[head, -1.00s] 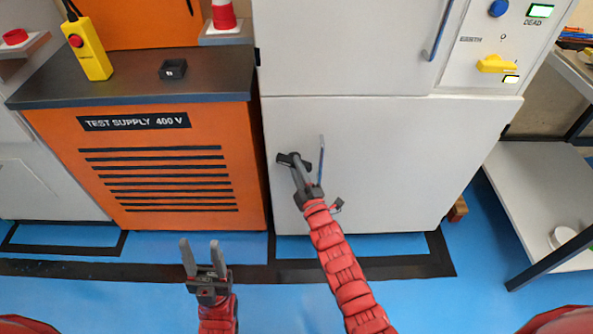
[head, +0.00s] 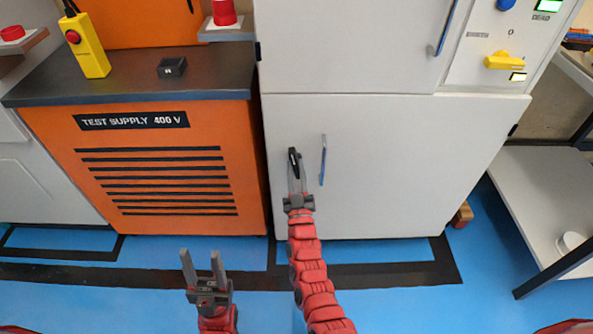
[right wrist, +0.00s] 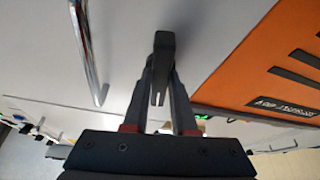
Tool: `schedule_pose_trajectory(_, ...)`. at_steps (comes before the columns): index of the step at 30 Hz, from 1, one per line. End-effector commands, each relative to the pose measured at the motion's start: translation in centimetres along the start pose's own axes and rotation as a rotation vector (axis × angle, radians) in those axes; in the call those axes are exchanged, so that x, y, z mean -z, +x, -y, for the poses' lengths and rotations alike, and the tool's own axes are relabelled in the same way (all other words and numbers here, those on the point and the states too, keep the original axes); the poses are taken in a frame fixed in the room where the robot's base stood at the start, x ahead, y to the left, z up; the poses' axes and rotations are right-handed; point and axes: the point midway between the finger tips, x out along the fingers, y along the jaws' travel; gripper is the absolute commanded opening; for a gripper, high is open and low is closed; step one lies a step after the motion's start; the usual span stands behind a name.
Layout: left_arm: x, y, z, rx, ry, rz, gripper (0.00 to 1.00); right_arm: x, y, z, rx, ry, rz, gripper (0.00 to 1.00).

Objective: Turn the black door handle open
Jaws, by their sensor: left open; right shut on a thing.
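The black door handle (head: 293,158) is on the left side of the lower grey cabinet door (head: 400,170). It now stands nearly upright in the head view. My right gripper (head: 297,180) is shut on the handle, with its fingers on either side of it. In the right wrist view the black handle (right wrist: 161,65) sits between the two fingertips and hides part of them. My left gripper (head: 202,257) is open and empty, low over the blue floor in front of the orange cabinet. The door looks closed against its frame.
A metal pull bar (head: 323,160) stands on the door just right of the handle. The orange test supply cabinet (head: 160,170) is to the left. A grey shelf table (head: 545,200) is at the right. Blue floor (head: 400,295) lies clear in front.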

Motion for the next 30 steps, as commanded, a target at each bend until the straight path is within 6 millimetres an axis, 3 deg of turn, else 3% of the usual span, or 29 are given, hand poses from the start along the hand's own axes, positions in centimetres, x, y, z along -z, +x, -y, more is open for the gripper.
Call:
schedule_pose_trajectory(12, -0.07, -0.46, -0.02, 0.000, 0.000, 0.000, 0.50, -0.17, -0.09, 0.19, -0.072, 0.177, 0.004, 0.00)
schedule_pose_trajectory(29, -0.08, -0.49, -0.02, 0.000, 0.000, 0.000, 0.50, -0.12, -0.06, 0.17, -0.083, 0.203, 0.004, 0.00)
schedule_pose_trajectory(30, -0.08, -0.49, -0.02, 0.000, 0.000, 0.000, 0.50, -0.12, -0.05, 0.16, -0.083, 0.203, 0.003, 0.30)
